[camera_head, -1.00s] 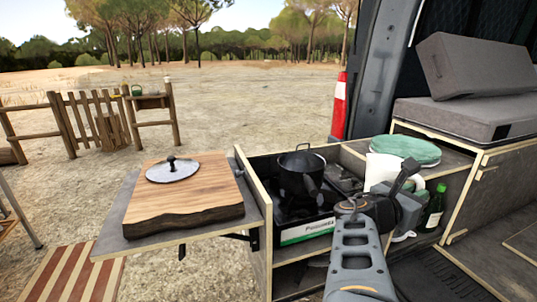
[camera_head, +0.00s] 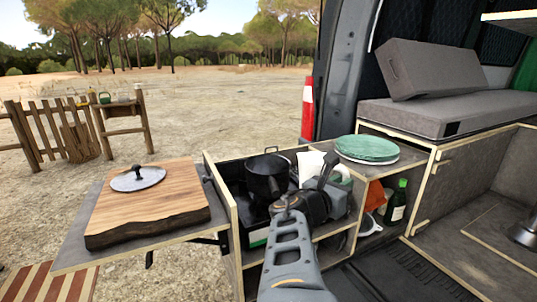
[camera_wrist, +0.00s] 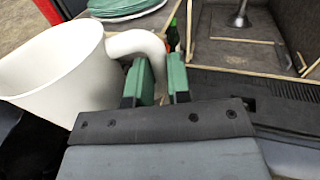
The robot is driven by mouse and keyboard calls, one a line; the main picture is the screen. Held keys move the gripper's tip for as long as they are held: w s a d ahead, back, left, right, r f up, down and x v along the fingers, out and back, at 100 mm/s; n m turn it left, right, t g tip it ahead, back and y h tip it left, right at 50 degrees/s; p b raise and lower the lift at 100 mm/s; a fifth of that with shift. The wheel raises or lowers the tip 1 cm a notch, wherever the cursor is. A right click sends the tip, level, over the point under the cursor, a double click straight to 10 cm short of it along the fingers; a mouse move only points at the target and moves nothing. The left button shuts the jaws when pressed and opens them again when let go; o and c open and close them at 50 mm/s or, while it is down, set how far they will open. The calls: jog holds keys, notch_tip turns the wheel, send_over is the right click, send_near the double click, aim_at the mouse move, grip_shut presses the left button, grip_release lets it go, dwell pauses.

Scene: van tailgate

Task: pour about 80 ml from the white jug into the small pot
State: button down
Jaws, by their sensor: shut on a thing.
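The white jug (camera_head: 309,163) is partly hidden behind my gripper (camera_head: 326,184) in the head view. In the wrist view the jug (camera_wrist: 62,72) is large at the left, with its wide mouth showing; its contents cannot be made out. The green-padded fingers of my gripper (camera_wrist: 158,78) are shut on the jug's curved handle. The small black pot (camera_head: 266,180) stands on the stove just left of the jug in the head view, uncovered. The jug looks roughly upright, and no stream of liquid shows.
A wooden board (camera_head: 148,203) with a grey lid (camera_head: 137,179) lies on the side shelf at left. Green plates (camera_head: 367,149) are stacked on the cabinet to the right of the jug. A green bottle (camera_head: 397,203) stands in a lower compartment.

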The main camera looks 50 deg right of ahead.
jog(key=w+r+n+t+h+p, duration=0.1)
jog(key=w+r+n+p, duration=0.6)
jog(key=p, duration=0.6)
notch_tip(320, 180, up, 3)
jog(key=shift+a+f+n, duration=0.15)
jog(key=shift+a+n, duration=0.25)
jog(key=shift+n, duration=0.3)
jog(key=shift+w+a+r+n+t+h+p, duration=0.15)
jog(key=shift+w+r+n+p, duration=0.2)
jog(key=shift+r+n+p, duration=0.3)
jog(key=shift+w+d+r+n+t+h+p, duration=0.1)
jog(key=shift+w+r+n+p, duration=0.3)
jog(key=shift+n+p, duration=0.3)
jog(key=shift+w+a+r+n+t+h+p, duration=0.15)
jog(key=shift+w+r+n+p, duration=0.15)
jog(key=shift+r+n+p, duration=0.4)
jog(key=shift+w+r+n+p, duration=0.45)
jog(key=shift+n+p, duration=0.1)
jog(key=shift+p, duration=0.35)
dwell(0.4)
